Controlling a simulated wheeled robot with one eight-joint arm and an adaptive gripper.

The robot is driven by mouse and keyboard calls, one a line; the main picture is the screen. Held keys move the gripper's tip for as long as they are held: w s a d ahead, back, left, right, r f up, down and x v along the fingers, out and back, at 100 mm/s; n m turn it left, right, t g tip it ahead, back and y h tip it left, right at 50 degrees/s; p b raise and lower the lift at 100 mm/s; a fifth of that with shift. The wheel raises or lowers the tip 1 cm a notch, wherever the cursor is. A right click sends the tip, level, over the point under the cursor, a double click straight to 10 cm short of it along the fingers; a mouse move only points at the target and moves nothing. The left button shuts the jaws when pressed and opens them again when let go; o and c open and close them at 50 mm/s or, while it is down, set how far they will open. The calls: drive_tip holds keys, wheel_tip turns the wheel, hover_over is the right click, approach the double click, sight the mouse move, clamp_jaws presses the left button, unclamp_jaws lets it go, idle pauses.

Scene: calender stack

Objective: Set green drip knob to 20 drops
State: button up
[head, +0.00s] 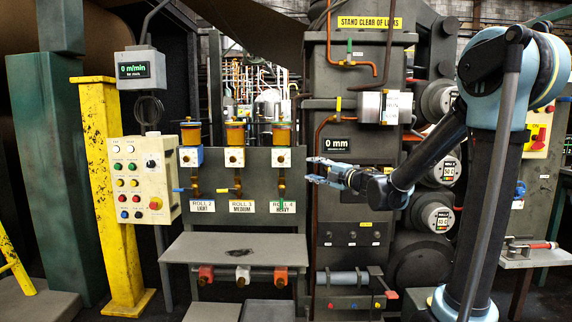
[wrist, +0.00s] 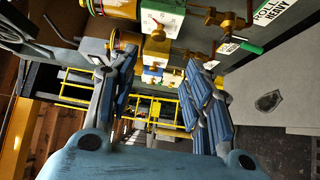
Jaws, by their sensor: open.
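Three drip oilers with amber cups stand in a row on the grey panel. The right oiler (head: 282,134), above a label reading "HEAVY", has a green-handled lever (head: 281,204) hanging down. In the wrist view the green handle (wrist: 250,47) shows at upper right, beside the "ROLL HEAVY" label. The right oiler's pale block (head: 282,157) also shows at the top of the wrist view (wrist: 163,14). My gripper (head: 314,171) is open and empty, right of the right oiler, pointing left. Its fingers (wrist: 166,62) are spread apart.
The middle oiler (head: 235,134) has an orange lever, the left oiler (head: 191,134) a blue one. A grey shelf (head: 236,248) juts out below, with several coloured-ended fittings underneath. A button box (head: 140,180) stands left. The large roll machine (head: 345,215) stands behind my gripper.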

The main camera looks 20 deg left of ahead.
sight(283, 160)
drive_tip(key=x, duration=1.7)
drive_tip(key=shift+w+d, duration=0.1)
drive_tip(key=shift+w, duration=0.05)
drive_tip(key=shift+c, duration=0.5)
drive_tip(key=c, duration=1)
